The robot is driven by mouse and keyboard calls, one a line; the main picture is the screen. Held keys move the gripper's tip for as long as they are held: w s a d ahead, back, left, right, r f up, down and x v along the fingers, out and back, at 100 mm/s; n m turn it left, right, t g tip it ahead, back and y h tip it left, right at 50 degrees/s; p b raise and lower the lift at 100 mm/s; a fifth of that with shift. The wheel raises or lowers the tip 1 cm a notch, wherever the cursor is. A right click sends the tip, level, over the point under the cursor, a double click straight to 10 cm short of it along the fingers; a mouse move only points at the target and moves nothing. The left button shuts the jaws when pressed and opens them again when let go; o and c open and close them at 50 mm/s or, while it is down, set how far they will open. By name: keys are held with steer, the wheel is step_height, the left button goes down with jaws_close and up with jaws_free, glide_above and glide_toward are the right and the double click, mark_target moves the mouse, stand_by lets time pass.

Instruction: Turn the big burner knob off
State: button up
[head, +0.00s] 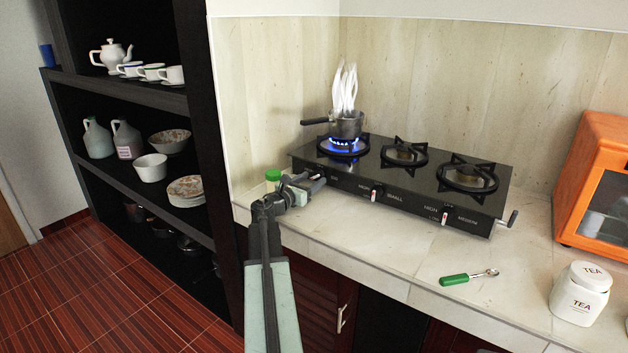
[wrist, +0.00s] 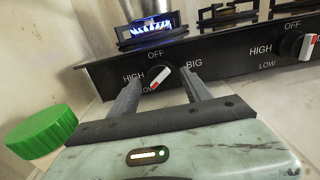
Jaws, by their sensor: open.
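The black gas stove (head: 405,200) has its left burner lit with a blue flame (head: 343,146). A steaming pot (head: 346,124) stands on it. In the wrist view the big burner knob (wrist: 159,77) has a white and red bar lying at a slant. OFF is printed above it, HIGH to its left, LOW below and BIG to its right. My gripper (wrist: 163,83) is open, with one finger on each side of the knob in this view. I cannot tell whether they touch it. In the head view my gripper (head: 308,181) is at the stove's left front and hides this knob.
The small knob (head: 376,193) and medium knob (head: 446,215) are further right. A green-lidded jar (head: 272,176) stands close left of my gripper; its lid (wrist: 42,131) shows in the wrist view. A green-handled spoon (head: 468,277) and a tea jar (head: 580,296) are at the right.

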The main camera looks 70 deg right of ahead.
steer(key=shift+s+d, duration=0.2)
steer(key=shift+d, duration=0.5)
steer(key=shift+c, duration=0.4)
jaws_close()
steer(key=shift+m, duration=0.3)
steer(key=m, duration=0.3)
steer(key=shift+m, duration=2)
